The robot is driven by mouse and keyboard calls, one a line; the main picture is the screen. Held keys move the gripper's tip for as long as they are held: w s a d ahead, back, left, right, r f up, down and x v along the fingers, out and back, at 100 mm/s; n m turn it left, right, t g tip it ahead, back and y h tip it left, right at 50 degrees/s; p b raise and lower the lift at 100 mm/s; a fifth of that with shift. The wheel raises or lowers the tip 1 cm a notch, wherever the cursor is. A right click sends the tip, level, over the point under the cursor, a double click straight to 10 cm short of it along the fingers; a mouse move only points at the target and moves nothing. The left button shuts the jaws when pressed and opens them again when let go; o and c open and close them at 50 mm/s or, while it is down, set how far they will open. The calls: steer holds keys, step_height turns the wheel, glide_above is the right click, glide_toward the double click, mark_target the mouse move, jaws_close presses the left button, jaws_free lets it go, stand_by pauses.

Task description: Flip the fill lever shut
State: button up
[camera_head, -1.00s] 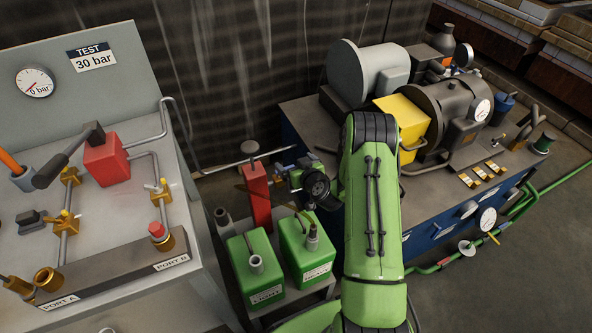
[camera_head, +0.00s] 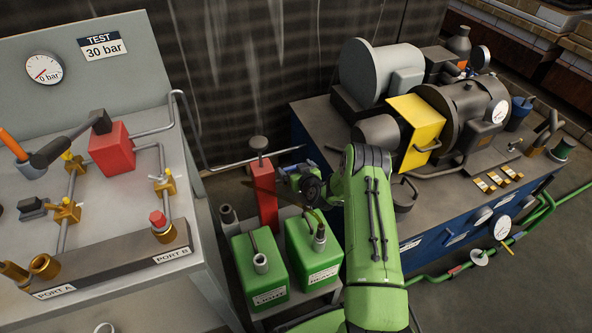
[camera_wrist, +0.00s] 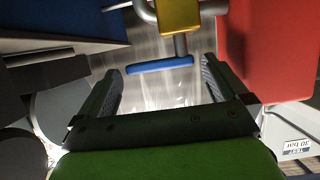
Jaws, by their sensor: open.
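In the wrist view a short blue lever (camera_wrist: 160,64) hangs on a grey stem below a yellow valve body (camera_wrist: 180,17). The lever lies crosswise. My gripper (camera_wrist: 162,76) is open, with one finger on each side of the lever in the picture. The lever appears at or just beyond the fingertips; I cannot tell whether they touch it. In the head view my gripper (camera_head: 287,174) is beside the upper part of the red post (camera_head: 264,196), and my wrist hides most of the valve area. No label on the lever shows.
A red block (camera_wrist: 270,50) stands close on the right in the wrist view. Two green canisters (camera_head: 258,266) (camera_head: 314,252) stand below my gripper in the head view. The test bench (camera_head: 205,262) is at left and the blue-sided pump table (camera_head: 470,222) at right.

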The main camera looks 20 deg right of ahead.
steer(key=c, duration=0.9)
steer(key=shift+a, duration=0.1)
steer(key=m+h+p, duration=0.2)
steer(key=p, duration=0.1)
steer(key=a+m+g+h+p, duration=0.1)
steer(key=m+h+p, duration=0.1)
steer(key=p, duration=0.2)
steer(key=m+h+p, duration=0.2)
steer(key=p, duration=0.1)
steer(key=shift+s+a+r+g+h, duration=0.3)
steer(key=shift+s+a+r+g, duration=0.05)
steer(key=shift+s+g, duration=0.05)
steer(key=shift+d+m+g+h+p, duration=0.15)
steer(key=shift+m+g+h+p, duration=0.15)
steer(key=shift+m+h+p, duration=0.35)
steer(key=shift+c, duration=0.2)
steer(key=shift+s+d+f+p, duration=0.15)
steer(key=shift+s+f+p, duration=0.1)
steer(key=shift+p, duration=0.15)
steer(key=shift+m+g, duration=0.25)
steer(key=shift+g, duration=0.05)
